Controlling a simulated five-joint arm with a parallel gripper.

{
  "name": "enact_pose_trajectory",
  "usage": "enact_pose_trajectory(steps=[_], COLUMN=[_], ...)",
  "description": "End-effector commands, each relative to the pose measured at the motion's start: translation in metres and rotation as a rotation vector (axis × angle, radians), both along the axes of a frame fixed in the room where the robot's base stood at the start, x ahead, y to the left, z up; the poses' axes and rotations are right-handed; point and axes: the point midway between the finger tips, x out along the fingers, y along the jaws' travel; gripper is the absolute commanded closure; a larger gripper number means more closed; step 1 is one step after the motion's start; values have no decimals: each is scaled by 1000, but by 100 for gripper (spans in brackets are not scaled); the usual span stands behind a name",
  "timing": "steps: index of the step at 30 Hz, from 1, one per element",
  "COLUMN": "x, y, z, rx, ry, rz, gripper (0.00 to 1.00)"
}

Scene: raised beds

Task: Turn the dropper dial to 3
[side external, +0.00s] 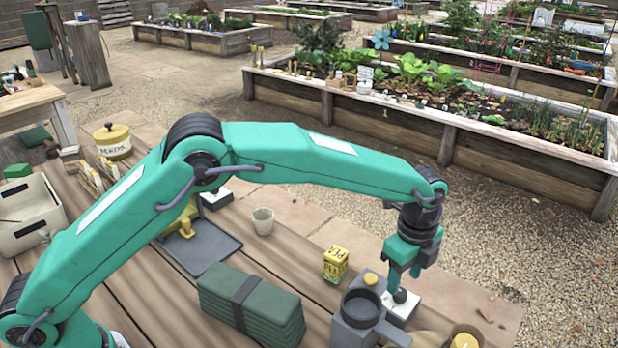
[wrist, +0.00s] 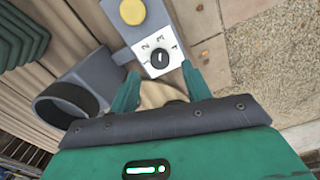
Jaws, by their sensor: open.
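The dropper (side external: 352,325) is a grey unit with a round dark-rimmed cup (wrist: 68,103) and a yellow button (wrist: 132,11). Its dial (wrist: 160,57) is a small black knob with a pale mark, on a white plate (wrist: 147,39) with printed numbers. I can make out 2 and 4; which number the mark points to is too small to tell. My gripper (wrist: 160,71) is open, its green fingers apart on either side of the near edge of the plate. In the side view my gripper (side external: 402,281) points down just above the dial (side external: 400,295); contact cannot be told.
A yellow seed packet (side external: 336,263) stands left of the dropper, with a pale cup (side external: 263,221) farther back. A green folded stack (side external: 250,303) lies to the left. A yellow-topped jar (side external: 463,341) is at the front right. The table's right edge is close to the dial.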

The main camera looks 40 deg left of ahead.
Motion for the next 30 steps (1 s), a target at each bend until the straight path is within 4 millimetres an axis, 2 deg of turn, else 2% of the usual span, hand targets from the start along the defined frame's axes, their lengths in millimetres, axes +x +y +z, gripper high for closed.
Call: enact_pose_trajectory(steps=[3,9,23,30], x=[1,0,0,0], y=[-1,-1,1,18], z=[17,33,37,56], rx=[-2,-2,-2,-14], ry=[-4,-3,-3,-20], rz=[0,-1,3,76], gripper=[52,52,52,52])
